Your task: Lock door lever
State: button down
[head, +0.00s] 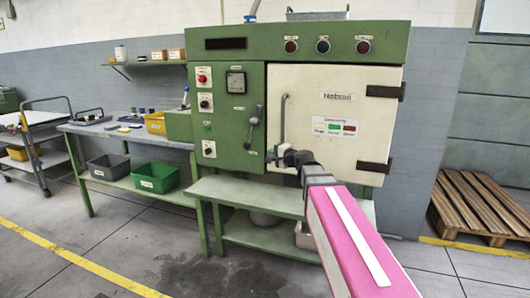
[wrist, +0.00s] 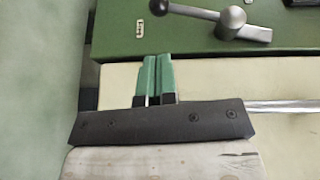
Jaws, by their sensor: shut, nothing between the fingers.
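The grey door lever (head: 254,122) is on the machine's green front panel, just left of the cream door. It hangs down and slightly left from its hub. In the wrist view the lever (wrist: 195,12) shows at the top edge, with a round knob at its left end. The cream door (head: 352,105) appears closed in its frame. My gripper (head: 277,156) is at the door's lower left, below and right of the lever and apart from it. In the wrist view its two green fingers (wrist: 157,62) are together and empty, near the edge between door and panel.
A vertical grey bar handle (head: 283,118) stands on the door just above my gripper; it also shows in the wrist view (wrist: 285,106). Knobs and a gauge (head: 236,82) are on the left panel. A green bench (head: 240,190) stands below.

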aim_at(248, 147)
jog(key=x, duration=1.1)
jog(key=shift+w+a, duration=0.1)
jog(key=shift+w, duration=0.15)
jog(key=shift+w+a, duration=0.35)
jog(key=shift+a, duration=0.1)
jog(key=shift+a+f, duration=0.1)
jog(key=shift+a, duration=0.05)
jog(key=shift+w+a, duration=0.35)
jog(key=shift+a, duration=0.3)
jog(key=w+a+r+t+y, duration=0.1)
jog(key=w+a+r, duration=0.2)
jog(key=a+r, duration=0.4)
jog(key=shift+a+r+m, duration=0.35)
jog(key=shift+a+m, duration=0.05)
jog(key=shift+a, duration=0.65)
jog(key=shift+w+a+r, duration=0.1)
jog(key=shift+w+r, duration=0.05)
jog(key=shift+r, duration=0.2)
